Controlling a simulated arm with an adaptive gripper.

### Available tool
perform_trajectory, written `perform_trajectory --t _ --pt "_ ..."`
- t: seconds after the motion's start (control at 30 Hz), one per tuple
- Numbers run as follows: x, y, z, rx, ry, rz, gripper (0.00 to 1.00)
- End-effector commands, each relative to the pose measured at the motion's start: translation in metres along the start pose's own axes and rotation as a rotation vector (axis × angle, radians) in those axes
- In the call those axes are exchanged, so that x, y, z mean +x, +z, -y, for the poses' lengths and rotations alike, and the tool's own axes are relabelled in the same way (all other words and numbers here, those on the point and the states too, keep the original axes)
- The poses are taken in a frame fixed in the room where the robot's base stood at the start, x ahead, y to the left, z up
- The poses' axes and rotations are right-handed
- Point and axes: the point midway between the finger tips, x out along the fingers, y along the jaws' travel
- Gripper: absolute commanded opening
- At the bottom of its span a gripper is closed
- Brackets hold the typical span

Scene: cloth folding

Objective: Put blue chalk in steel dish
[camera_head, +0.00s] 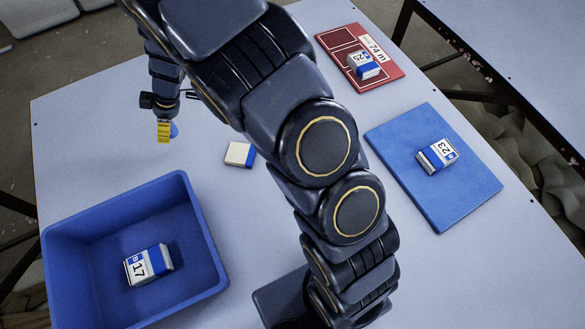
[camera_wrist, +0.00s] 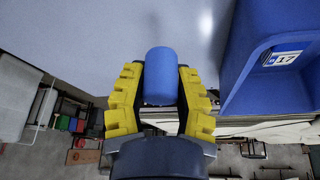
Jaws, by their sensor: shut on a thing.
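The blue chalk (camera_wrist: 160,76) is a short, thick blue cylinder between the two yellow fingers of my gripper (camera_wrist: 160,92). The fingers are shut on its sides, and its rounded end sticks out past them in the wrist view. In the head view my gripper (camera_head: 166,131) hangs over the left part of the table, and only a small blue bit of the chalk (camera_head: 174,130) shows beside the yellow finger. I see no steel dish in either view. My arm hides the middle of the table.
A blue bin (camera_head: 205,240) at front left holds a box marked 17 (camera_head: 149,264). A small white and blue box (camera_head: 240,154) lies on the table (camera_head: 80,130). A red board (camera_head: 393,76) and a blue mat (camera_head: 470,190) on the right each carry a box.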

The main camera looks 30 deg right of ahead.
Motion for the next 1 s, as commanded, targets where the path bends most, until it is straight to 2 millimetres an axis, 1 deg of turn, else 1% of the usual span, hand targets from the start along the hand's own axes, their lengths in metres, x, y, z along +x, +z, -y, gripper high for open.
perform_trajectory --t 0.03,0.17,0.27,0.3,0.33,0.37,0.4,0.5,0.6,0.7,0.8,0.9,1.0 --pt "-0.003 0.013 -0.002 0.004 -0.006 -0.002 0.00" --pt "-0.015 0.056 -0.009 -0.019 -0.013 -0.007 0.00" --pt "-0.026 0.099 -0.007 -0.051 -0.031 -0.011 0.00" --pt "-0.032 0.117 -0.005 -0.069 -0.038 -0.013 0.00" --pt "-0.036 0.131 -0.003 -0.085 -0.042 -0.014 0.00" --pt "-0.040 0.144 0.000 -0.101 -0.048 -0.016 0.00" --pt "-0.044 0.162 0.005 -0.127 -0.059 -0.015 0.00" --pt "-0.055 0.200 0.021 -0.199 -0.087 -0.019 0.00" --pt "-0.064 0.232 0.040 -0.283 -0.123 -0.021 0.00" --pt "-0.070 0.256 0.059 -0.372 -0.160 -0.023 0.00" --pt "-0.074 0.272 0.073 -0.454 -0.193 -0.021 0.00" --pt "-0.076 0.280 0.083 -0.515 -0.222 -0.022 0.00" --pt "-0.077 0.285 0.088 -0.552 -0.239 -0.021 0.00"
